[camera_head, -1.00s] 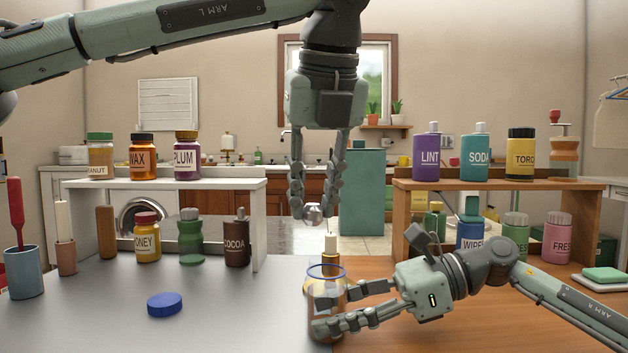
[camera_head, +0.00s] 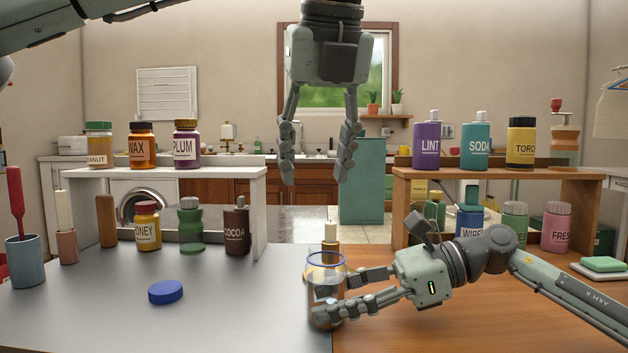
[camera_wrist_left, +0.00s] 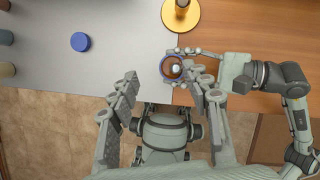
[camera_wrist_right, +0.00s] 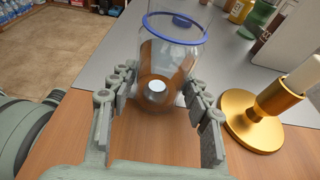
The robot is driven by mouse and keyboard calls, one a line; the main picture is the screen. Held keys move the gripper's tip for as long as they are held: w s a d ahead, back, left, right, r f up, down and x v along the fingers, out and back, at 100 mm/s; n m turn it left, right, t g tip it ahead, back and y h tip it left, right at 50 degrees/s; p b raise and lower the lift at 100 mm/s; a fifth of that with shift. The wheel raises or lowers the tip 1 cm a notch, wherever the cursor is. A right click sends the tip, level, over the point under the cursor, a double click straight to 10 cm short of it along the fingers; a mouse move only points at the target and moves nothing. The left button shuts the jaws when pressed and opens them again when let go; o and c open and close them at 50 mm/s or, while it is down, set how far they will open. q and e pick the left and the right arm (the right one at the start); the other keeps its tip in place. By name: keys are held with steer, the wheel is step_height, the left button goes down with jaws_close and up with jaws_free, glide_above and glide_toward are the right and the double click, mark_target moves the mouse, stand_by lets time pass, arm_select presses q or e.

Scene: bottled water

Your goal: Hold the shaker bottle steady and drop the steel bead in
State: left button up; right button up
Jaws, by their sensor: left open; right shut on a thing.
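The shaker bottle (camera_head: 324,300) is a clear, upright bottle with a blue rim. It stands near the seam between the grey and wooden table tops. My right gripper (camera_head: 330,302) is shut around its lower part from the right; the right wrist view shows fingers on both sides of the bottle (camera_wrist_right: 172,75). The steel bead (camera_wrist_right: 156,87) shows as a bright ball inside the bottle in the right wrist view, and from above in the left wrist view (camera_wrist_left: 175,68). My left gripper (camera_head: 315,175) is open and empty, high above the bottle.
A blue lid (camera_head: 166,292) lies on the grey top to the left. A brass stand (camera_wrist_right: 255,122) with a pale stick is close behind the bottle. A white shelf (camera_head: 215,180) and a wooden shelf (camera_head: 385,185) hold labelled containers. A blue-grey cup (camera_head: 25,268) stands far left.

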arm_select(q)
steer(key=a+v, duration=0.1)
steer(key=v, duration=0.7)
steer(key=shift+s+d+r, duration=0.15)
steer(key=shift+d+r, duration=0.2)
steer(key=shift+d, duration=0.2)
arm_select(e)
steer(key=o, duration=1.1)
steer(key=shift+o, duration=0.2)
steer(key=shift+d, duration=0.1)
